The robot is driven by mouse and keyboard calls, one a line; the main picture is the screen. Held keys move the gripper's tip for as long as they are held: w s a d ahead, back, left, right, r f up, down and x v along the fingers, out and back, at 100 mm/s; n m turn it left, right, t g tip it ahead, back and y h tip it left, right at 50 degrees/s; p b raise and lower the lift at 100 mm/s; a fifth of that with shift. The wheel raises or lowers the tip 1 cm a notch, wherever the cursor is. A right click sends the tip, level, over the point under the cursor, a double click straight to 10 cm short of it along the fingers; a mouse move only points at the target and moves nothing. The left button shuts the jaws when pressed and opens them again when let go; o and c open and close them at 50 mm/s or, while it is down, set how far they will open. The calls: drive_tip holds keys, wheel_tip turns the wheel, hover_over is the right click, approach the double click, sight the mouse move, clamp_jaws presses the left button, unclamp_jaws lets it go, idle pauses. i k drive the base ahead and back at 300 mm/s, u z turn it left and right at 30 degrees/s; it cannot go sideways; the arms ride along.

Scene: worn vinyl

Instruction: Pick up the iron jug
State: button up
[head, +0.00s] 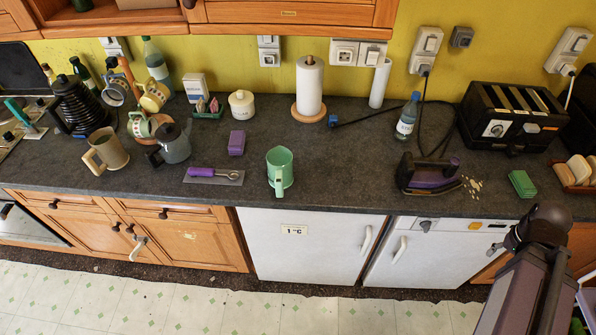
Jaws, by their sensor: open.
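A dark grey metal-looking jug (174,146), the one that best fits the iron jug, stands upright on the left part of the dark worktop. Its black handle is at its lower left, close to a beige jug (104,151). A pale green jug (280,168) stands farther right, near the front edge. My gripper (492,249) is small and dark at the lower right, in front of the white appliance doors. It is open and holds nothing visible. It is far to the right of the grey jug and apart from it.
Near the grey jug are a mug rack with cups (152,97), a purple block (237,142) and a purple-handled tool on a plate (214,175). A clothes iron (428,174), a bottle (408,117) and a toaster (511,116) stand on the right. The worktop between green jug and iron is clear.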

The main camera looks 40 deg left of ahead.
sight(279, 159)
drive_tip(key=z, duration=0.6)
drive_tip(key=k, duration=0.2)
drive_tip(key=z, duration=2.25)
drive_tip(key=k, duration=0.15)
drive_tip(key=u, duration=4.25)
